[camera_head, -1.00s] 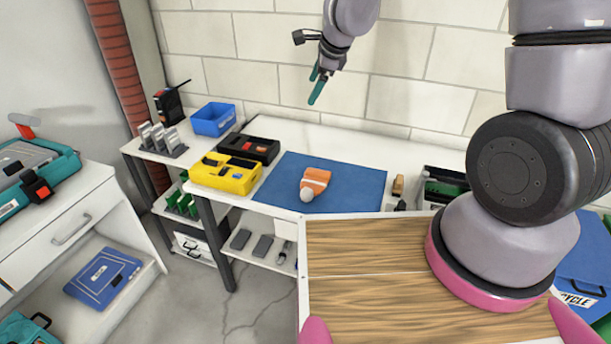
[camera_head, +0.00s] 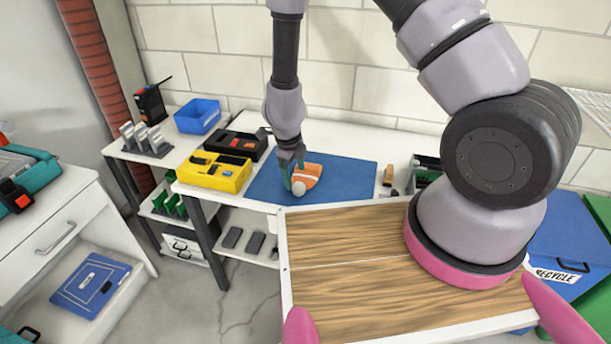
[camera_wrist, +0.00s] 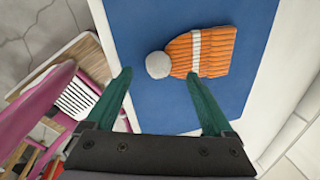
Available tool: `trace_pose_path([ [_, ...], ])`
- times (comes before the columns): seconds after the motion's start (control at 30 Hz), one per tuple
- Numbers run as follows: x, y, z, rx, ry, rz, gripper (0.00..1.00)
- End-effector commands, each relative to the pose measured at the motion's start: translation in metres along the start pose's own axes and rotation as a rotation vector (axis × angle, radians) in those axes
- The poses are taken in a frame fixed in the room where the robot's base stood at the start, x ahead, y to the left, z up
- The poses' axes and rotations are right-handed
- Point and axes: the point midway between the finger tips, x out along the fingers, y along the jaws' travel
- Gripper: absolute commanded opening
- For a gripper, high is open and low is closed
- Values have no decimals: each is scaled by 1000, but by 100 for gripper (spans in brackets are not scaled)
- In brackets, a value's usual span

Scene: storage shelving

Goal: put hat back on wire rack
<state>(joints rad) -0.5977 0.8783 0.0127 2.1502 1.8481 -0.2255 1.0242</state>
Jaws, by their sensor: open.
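The hat (camera_head: 308,175) is orange with a white stripe and a pale pompom (camera_wrist: 158,65). It lies flat on the blue mat (camera_head: 345,180) on the white table. My gripper (camera_head: 292,180) is low over the mat at the hat's left side in the head view. In the wrist view its green fingers (camera_wrist: 160,78) are open. The pompom shows between and just beyond the fingertips, and the right fingertip overlaps the hat's edge. I cannot tell whether it touches. The hat's body (camera_wrist: 205,50) extends right of that finger. A wire rack edge (camera_head: 590,102) appears at the far right.
A yellow case (camera_head: 215,172) and a black case (camera_head: 240,143) stand left of the mat. A blue bin (camera_head: 198,116) is behind them. A small brown-handled tool (camera_head: 389,175) is right of the mat. The wooden board (camera_head: 340,255) is in front, and a blue recycle bin (camera_head: 570,235) is at right.

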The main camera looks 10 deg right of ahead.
Motion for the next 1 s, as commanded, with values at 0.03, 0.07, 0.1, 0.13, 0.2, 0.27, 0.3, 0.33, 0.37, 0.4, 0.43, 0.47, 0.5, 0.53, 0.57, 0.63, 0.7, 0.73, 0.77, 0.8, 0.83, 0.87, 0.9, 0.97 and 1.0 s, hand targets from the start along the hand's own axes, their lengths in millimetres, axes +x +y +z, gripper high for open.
trace_pose_path([
  [0.03,3,0,0,-1,0,0,87],
  [0.07,4,1,0,-1,0,0,87],
  [0.1,7,1,-1,-3,0,-1,87],
  [0.13,10,1,-2,-3,1,-1,87],
  [0.2,18,1,-4,-5,2,-1,87],
  [0.27,21,0,-5,-3,-1,-1,87],
  [0.3,24,0,-5,-2,-1,-1,87],
  [0.33,26,0,-6,-2,-1,-1,87],
  [0.37,28,0,-7,-2,0,-1,87],
  [0.4,30,1,-7,-3,0,0,87],
  [0.43,33,0,-8,0,1,2,87],
  [0.47,38,0,-9,1,3,2,87],
  [0.5,43,0,-9,1,4,3,87],
  [0.53,45,0,-9,2,3,2,87],
  [0.57,47,0,-8,1,2,2,87],
  [0.63,50,0,-7,2,0,1,87],
  [0.7,52,0,-7,0,-1,1,87],
  [0.73,52,0,-7,0,-1,0,87],
  [0.77,52,0,-7,0,-1,0,87],
  [0.8,52,0,-7,0,-2,0,87],
  [0.83,52,0,-7,0,-2,0,87],
  [0.87,52,0,-7,0,-2,0,87],
  [0.9,52,0,-7,0,-1,0,87],
  [0.97,52,0,-7,0,-1,0,64],
  [1.0,52,0,-7,0,-1,0,49],
])
